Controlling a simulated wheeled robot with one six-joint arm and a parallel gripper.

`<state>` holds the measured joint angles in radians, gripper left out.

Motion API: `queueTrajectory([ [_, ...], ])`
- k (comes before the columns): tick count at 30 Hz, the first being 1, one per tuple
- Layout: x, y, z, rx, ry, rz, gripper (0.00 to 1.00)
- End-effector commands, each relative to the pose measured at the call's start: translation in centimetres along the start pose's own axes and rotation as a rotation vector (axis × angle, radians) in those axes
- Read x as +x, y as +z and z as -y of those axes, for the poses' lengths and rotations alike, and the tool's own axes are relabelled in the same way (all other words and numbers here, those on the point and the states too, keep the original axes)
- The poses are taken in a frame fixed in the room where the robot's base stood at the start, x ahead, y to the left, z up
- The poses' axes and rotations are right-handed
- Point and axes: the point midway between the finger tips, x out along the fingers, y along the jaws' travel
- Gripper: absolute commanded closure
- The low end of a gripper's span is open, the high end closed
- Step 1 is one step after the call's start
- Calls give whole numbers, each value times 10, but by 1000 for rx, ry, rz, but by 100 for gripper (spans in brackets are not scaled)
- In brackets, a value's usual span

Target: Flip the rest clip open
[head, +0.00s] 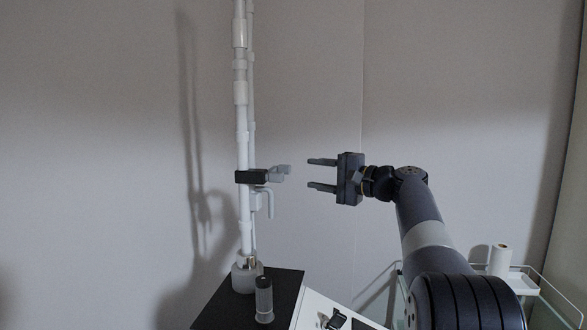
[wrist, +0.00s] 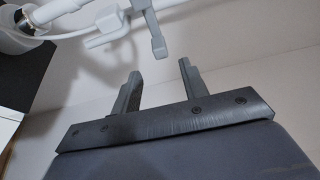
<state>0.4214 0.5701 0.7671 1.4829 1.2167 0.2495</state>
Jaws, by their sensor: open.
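The rest clip (head: 280,172) is a small light grey piece at the right end of a black clamp (head: 251,177) on the white upright pole. What looks like its grey lever also shows in the wrist view (wrist: 155,35), near the top centre. My gripper (head: 310,173) is open and empty, to the right of the clip at about its height. Its two fingers point left towards the clip with a gap between. In the wrist view my gripper's fingers (wrist: 160,69) stand apart, and the grey lever ends just beyond and between their tips. I cannot tell the clip's exact position.
A pale hook (head: 268,201) hangs just below the clamp. The white pole (head: 243,120) rises from a black-topped unit (head: 222,303), with a grey cylinder (head: 264,300) beside its foot. A shelf with a white roll (head: 501,259) stands at lower right.

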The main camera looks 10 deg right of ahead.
Motion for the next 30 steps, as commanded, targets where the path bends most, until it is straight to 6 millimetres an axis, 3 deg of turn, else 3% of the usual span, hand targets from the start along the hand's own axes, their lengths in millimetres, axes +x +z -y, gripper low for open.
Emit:
queueTrajectory([
  [9,61,1,4,1,1,4,58],
  [15,86,1,2,1,0,2,58],
  [27,93,0,0,0,0,0,58],
  [30,93,0,0,0,0,0,66],
])
